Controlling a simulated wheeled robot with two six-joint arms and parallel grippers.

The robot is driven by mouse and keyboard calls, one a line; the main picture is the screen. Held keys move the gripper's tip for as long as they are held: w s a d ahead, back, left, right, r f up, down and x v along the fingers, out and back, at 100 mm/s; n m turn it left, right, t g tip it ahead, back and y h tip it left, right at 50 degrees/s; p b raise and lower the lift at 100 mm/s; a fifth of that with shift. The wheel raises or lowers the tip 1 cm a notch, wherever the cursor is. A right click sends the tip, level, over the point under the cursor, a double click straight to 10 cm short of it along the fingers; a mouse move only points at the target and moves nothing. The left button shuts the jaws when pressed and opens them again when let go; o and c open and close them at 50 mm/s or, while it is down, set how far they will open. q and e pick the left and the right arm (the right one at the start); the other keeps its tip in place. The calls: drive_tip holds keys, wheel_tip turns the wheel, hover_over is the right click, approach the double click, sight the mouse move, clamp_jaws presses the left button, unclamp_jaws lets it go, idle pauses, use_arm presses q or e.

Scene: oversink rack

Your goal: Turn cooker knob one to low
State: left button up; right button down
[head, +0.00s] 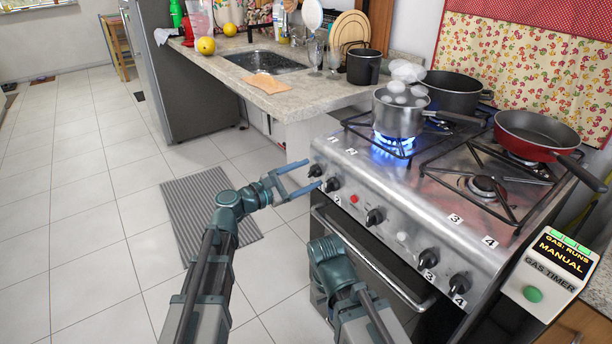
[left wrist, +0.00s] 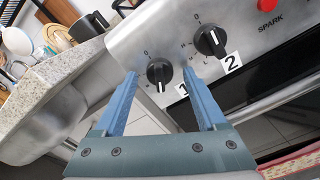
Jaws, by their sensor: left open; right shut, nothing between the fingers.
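Cooker knob one (head: 316,170) is the black knob at the left end of the cooker's front panel. It also shows in the left wrist view (left wrist: 159,74), beside the label 1, with a white mark on its face. I cannot tell its exact setting. My left gripper (head: 314,173) is open, its blue fingers pointing at the panel. In the left wrist view its fingertips (left wrist: 160,73) lie either side of knob one, with no clear contact. My right gripper (head: 324,250) is shut and empty, low in front of the oven door; its fingertips are hard to make out.
Knob two (left wrist: 210,40) is close to the right of knob one. A steaming steel pot (head: 399,112) stands over a lit blue flame (head: 394,144). A red pan (head: 535,135) and a black pan (head: 452,92) stand on other burners. The oven handle (head: 375,265) runs below the knobs.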

use_arm(q)
drive_tip(key=v, duration=1.3)
drive_tip(key=shift+s+a, duration=0.25)
drive_tip(key=shift+a, duration=0.1)
drive_tip(key=s+d+f+m+g+y, duration=0.4)
drive_tip(key=s+d+f+m+g, duration=0.4)
drive_tip(key=d+f+m, duration=0.3)
drive_tip(key=s+a+f+m+g+y, duration=0.3)
drive_tip(key=s+a+f+m+y, duration=0.2)
drive_tip(key=s+f+m+y, duration=0.6)
wheel_tip(320, 180, up, 32)
drive_tip(key=m+p, duration=0.1)
drive_tip(key=p, duration=3)
drive_tip(key=shift+w+f+y, duration=0.2)
drive_tip(key=shift+w+y, duration=0.2)
